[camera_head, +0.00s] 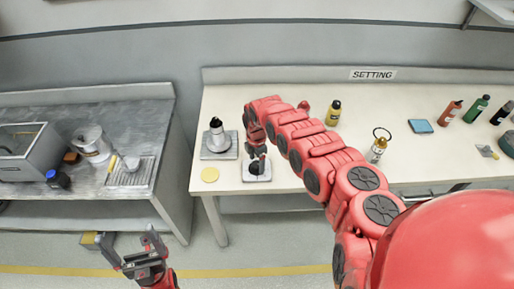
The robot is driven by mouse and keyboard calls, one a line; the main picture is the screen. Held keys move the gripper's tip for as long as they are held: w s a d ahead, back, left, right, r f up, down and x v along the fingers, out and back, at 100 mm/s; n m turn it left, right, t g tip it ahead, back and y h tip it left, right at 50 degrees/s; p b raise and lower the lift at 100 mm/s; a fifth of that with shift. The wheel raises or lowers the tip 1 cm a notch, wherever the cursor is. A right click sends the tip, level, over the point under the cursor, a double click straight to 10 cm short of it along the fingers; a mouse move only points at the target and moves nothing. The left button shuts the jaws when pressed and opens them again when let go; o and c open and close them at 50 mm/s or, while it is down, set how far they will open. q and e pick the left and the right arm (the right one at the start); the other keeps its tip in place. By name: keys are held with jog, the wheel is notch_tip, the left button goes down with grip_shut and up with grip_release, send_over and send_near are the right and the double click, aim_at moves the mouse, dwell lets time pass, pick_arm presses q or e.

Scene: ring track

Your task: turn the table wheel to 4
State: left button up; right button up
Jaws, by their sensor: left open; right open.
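My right arm reaches in from the right across the white table (300,165). Its gripper (257,164) points down at a small pale square unit (259,177) near the table's front edge. This unit may be the table wheel; my gripper hides most of its top, and I cannot make out any numbers. The fingers are over or around its dark middle; I cannot tell if they touch. My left gripper (138,250) is open and empty, low in front of the grey bench and away from the table.
A grey plate (209,153) with a pale, black-topped object and a yellow disc (209,175) stand left of the unit. A yellow bottle (333,114) and several others stand to the right. A "SETTING" sign (373,74) is behind. A grey bench (140,110) stands left, across a gap.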

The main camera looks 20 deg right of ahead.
aim_at(257, 164)
notch_tip(257, 164, up, 17)
jog(key=b, duration=0.3)
jog(key=shift+f, duration=0.1)
dwell(0.4)
